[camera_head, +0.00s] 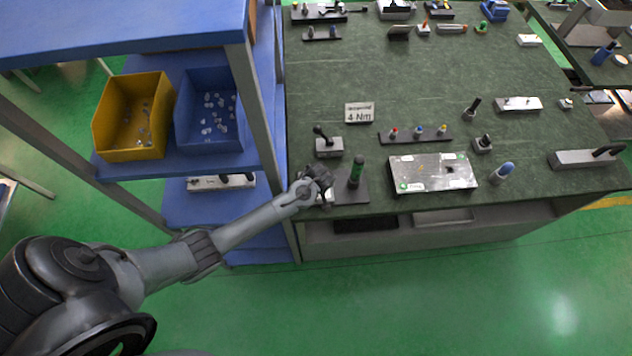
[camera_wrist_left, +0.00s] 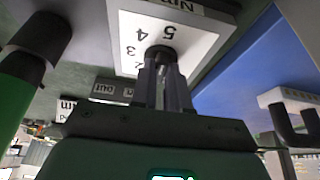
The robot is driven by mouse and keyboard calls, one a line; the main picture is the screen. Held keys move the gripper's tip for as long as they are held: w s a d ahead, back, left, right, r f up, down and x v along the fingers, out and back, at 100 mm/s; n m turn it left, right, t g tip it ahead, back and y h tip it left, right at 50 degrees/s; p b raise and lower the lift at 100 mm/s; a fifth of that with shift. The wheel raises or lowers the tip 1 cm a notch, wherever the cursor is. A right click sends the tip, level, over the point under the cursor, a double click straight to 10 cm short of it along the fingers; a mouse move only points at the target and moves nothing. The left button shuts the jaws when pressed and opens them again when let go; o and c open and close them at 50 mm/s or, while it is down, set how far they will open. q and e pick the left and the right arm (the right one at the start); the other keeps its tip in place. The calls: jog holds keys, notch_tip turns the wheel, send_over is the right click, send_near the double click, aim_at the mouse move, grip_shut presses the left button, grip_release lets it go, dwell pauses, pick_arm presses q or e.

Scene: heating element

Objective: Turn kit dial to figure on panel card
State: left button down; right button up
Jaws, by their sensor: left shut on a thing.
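The panel card (camera_head: 359,113) stands on the green bench and reads "4 Nm". The kit dial's white scale plate (camera_head: 328,198) is at the bench's front left edge, mostly hidden by my left gripper (camera_head: 319,186). In the left wrist view, the scale plate (camera_wrist_left: 190,40) shows figures including 5, 4 and 3. My left gripper (camera_wrist_left: 164,82) is shut on the small black knob (camera_wrist_left: 159,54) at the plate's edge. The knob's pointer is hidden, so its setting cannot be told. My right gripper is not in view.
A green-handled tool (camera_head: 356,172) stands upright close to the right of my gripper. A grey block with a black lever (camera_head: 328,148) is just behind. A metal box (camera_head: 433,173) lies farther right. A blue shelf with yellow (camera_head: 131,149) and blue bins (camera_head: 208,145) stands left.

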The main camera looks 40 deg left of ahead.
pick_arm(q)
jog(key=shift+w+d+r+n+g+p, duration=0.15)
jog(key=shift+n+g+p, duration=0.15)
jog(key=shift+n+p, duration=0.45)
jog(key=n, duration=0.3)
jog(key=shift+w+g+y+p, duration=0.1)
jog(key=shift+g+y+p, duration=0.2)
jog(key=shift+g+y, duration=0.1)
jog(key=shift+w+n+g, duration=0.1)
jog(key=shift+n+g, duration=0.3)
jog(key=shift+n, duration=0.55)
jog(key=shift+n+g, duration=0.4)
jog(key=shift+n, duration=0.5)
jog(key=c, duration=1.1)
grip_release()
